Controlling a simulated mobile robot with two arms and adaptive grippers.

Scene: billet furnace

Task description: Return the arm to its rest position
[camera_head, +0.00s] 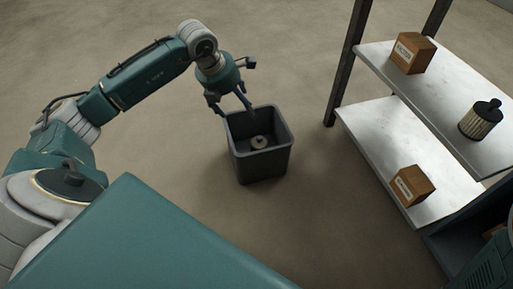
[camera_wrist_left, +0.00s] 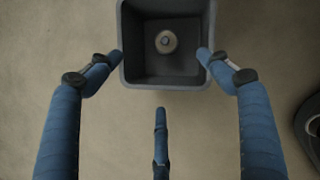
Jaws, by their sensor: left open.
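My left arm (camera_head: 150,78) reaches in from the left and bends down at the wrist. My right gripper is not in view.
A two-level metal shelf (camera_head: 375,62) stands at the right. Its upper board holds a brown box (camera_head: 412,53) and a ribbed filter-like part (camera_head: 481,120); the lower board (camera_head: 375,135) holds another box (camera_head: 412,186). The floor (camera_head: 300,60) around the bin is clear.

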